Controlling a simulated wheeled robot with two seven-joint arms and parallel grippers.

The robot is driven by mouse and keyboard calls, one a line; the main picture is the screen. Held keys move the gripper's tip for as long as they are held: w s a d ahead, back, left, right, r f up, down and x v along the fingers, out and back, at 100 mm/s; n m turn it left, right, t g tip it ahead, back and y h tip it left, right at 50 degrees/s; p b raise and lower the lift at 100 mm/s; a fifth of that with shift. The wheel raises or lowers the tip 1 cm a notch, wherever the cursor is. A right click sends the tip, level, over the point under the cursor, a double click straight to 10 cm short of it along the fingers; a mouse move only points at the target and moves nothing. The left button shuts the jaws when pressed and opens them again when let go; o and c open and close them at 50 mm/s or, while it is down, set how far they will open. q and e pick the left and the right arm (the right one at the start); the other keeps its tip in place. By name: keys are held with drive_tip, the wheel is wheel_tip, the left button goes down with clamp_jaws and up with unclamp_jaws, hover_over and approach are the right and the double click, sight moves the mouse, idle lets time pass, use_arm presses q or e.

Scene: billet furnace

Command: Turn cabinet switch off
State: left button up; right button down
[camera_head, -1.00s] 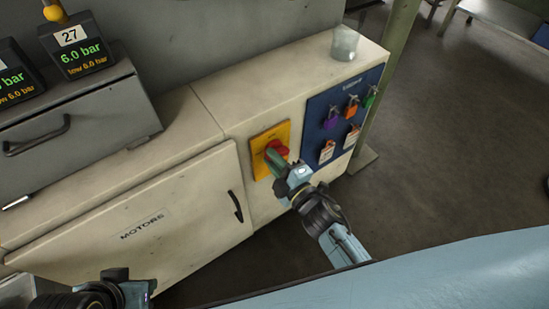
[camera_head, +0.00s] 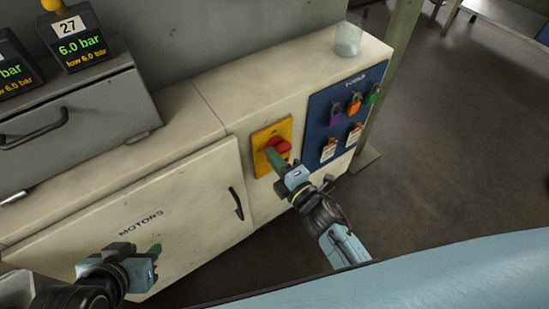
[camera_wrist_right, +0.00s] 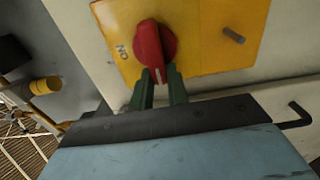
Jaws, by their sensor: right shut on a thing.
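The cabinet switch is a red rotary knob (camera_head: 279,146) on a yellow plate (camera_head: 262,138) on the cabinet front. In the right wrist view the red knob (camera_wrist_right: 153,45) has a white mark at its lower end, and the word ON stands on the yellow plate (camera_wrist_right: 205,50) to its left. My right gripper (camera_head: 279,160) is at the knob, its green fingers (camera_wrist_right: 159,84) shut on the knob's lower end. My left gripper (camera_head: 154,251) hangs in front of the MOTORS door, clear of the switch; its finger gap is not clear.
The MOTORS door (camera_head: 180,225) has a black handle (camera_head: 236,203). A blue board (camera_head: 340,115) with coloured padlocks is right of the switch. A glass jar (camera_head: 348,40) stands on the cabinet top. Pressure displays (camera_head: 80,45) stand at left. Floor at right is clear.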

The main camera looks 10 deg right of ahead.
drive_tip(key=c, duration=1.4)
unclamp_jaws()
drive_tip(key=shift+o, duration=0.2)
drive_tip(key=shift+s, duration=0.1)
